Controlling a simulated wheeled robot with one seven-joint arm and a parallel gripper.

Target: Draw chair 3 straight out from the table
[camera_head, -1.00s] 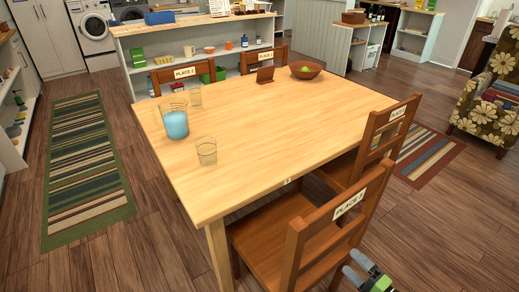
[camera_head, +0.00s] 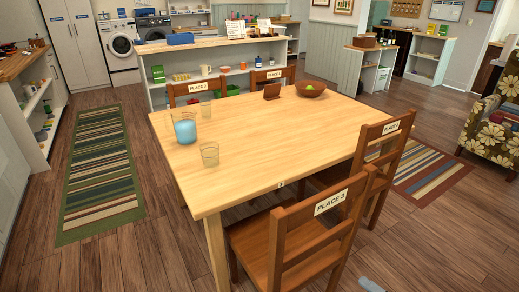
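Chair 3 (camera_head: 292,250) is the brown wooden chair at the near side of the table, with a white "PLACE 3" label (camera_head: 330,202) on its backrest. Its backrest stands clear of the table, and the front of its seat is tucked under the table's near edge. Its lower legs are cut off by the picture's bottom. The light wooden table (camera_head: 270,135) fills the middle of the view. My gripper cannot be made out. Only a small grey-blue piece shows at the bottom edge, right of chair 3, too little to identify.
Another labelled chair (camera_head: 385,155) stands at the table's right side, close to chair 3. Two chairs (camera_head: 192,90) stand at the far side. A blue-filled pitcher (camera_head: 185,128), glasses (camera_head: 210,154) and a bowl (camera_head: 310,89) are on the table. Floor is open at lower right, before a striped rug (camera_head: 432,172).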

